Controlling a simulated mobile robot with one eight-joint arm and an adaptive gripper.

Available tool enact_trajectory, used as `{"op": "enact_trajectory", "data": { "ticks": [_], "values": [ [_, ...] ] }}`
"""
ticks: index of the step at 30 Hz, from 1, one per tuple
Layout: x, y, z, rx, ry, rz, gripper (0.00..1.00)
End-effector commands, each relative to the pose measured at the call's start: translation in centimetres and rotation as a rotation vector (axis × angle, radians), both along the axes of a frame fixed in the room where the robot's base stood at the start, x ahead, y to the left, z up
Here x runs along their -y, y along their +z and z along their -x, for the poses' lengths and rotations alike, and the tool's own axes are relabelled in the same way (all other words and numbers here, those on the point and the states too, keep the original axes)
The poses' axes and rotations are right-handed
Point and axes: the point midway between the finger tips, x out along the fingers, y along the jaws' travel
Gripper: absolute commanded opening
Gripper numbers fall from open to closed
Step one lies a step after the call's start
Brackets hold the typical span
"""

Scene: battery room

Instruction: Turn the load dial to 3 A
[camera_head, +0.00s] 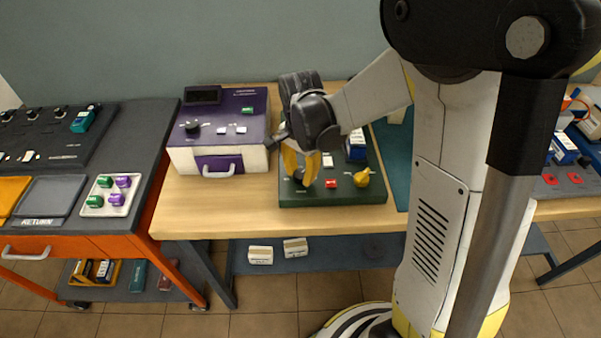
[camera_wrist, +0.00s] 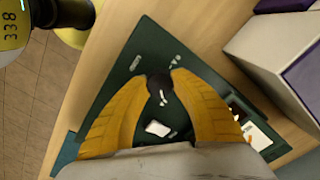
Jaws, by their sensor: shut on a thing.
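The dark green tester box (camera_head: 330,198) stands on the wooden bench, right of the purple-and-white unit. My gripper (camera_head: 299,178) reaches down over its left front part. In the wrist view the yellow fingers (camera_wrist: 160,80) are closed around a round black dial (camera_wrist: 160,86), one fingertip on each side. A short white mark shows on or just beside the dial. Small white markings lie on the panel around it, too small to read, so I cannot tell the setting.
The box also bears a red button (camera_head: 331,184), a yellow knob (camera_head: 362,179), a white switch (camera_head: 327,160) and a blue-and-white battery block (camera_head: 356,146). The purple unit (camera_head: 220,130) stands close on the left. Farther left, a cart holds a tray (camera_head: 113,210) of green and purple cells.

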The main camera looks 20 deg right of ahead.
Motion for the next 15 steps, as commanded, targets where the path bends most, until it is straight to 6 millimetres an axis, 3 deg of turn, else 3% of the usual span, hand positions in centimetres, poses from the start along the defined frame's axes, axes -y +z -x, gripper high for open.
{"op": "enact_trajectory", "data": {
  "ticks": [15],
  "values": [
    [0.01, -0.05, 0.05, -0.001, -0.037, 0.000, 0.00]
  ]
}}
